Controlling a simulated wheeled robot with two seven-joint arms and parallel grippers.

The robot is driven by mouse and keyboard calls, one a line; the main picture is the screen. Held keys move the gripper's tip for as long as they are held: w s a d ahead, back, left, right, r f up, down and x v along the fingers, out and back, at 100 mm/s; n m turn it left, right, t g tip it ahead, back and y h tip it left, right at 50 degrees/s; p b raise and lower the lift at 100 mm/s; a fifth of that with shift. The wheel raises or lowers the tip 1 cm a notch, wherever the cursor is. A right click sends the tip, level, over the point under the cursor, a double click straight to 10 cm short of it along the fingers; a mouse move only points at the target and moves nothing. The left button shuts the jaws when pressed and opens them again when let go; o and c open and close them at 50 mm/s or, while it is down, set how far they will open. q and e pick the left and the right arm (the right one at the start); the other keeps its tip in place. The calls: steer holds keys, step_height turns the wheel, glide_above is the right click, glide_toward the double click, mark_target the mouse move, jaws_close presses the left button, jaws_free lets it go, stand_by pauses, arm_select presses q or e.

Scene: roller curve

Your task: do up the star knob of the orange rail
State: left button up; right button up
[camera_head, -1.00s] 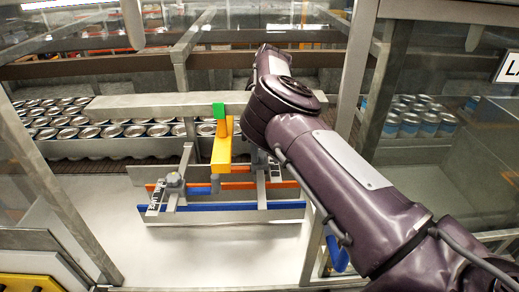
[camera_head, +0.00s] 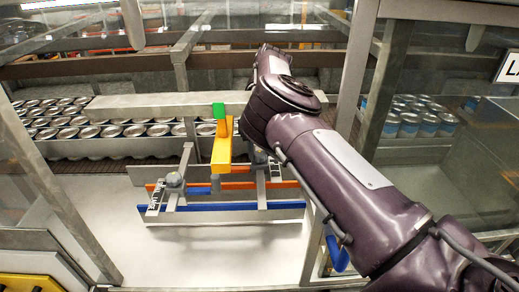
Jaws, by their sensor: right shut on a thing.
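The orange rail (camera_head: 286,184) runs left to right above a blue rail (camera_head: 240,206) in the middle of the picture. A grey knob (camera_head: 174,180) sits on the bracket at its left end. My right arm reaches in from the right, and its wrist covers much of the right bracket. My right gripper (camera_head: 260,156) shows only in a small part below the wrist, at the right bracket. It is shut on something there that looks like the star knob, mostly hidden. My left gripper is not in view.
A yellow block (camera_head: 221,154) with a green top (camera_head: 219,110) stands just left of my wrist. A grey beam (camera_head: 150,105) crosses behind it. Cans (camera_head: 60,122) stand in rows at the back left. Metal posts (camera_head: 358,80) frame the opening. The white surface in front is clear.

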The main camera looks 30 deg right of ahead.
steer(key=shift+w+d+r, duration=0.1)
steer(key=shift+w+r, duration=0.05)
steer(key=shift+r, duration=0.15)
steer(key=o, duration=0.7)
steer(key=shift+o, duration=1.3)
steer(key=shift+f, duration=0.1)
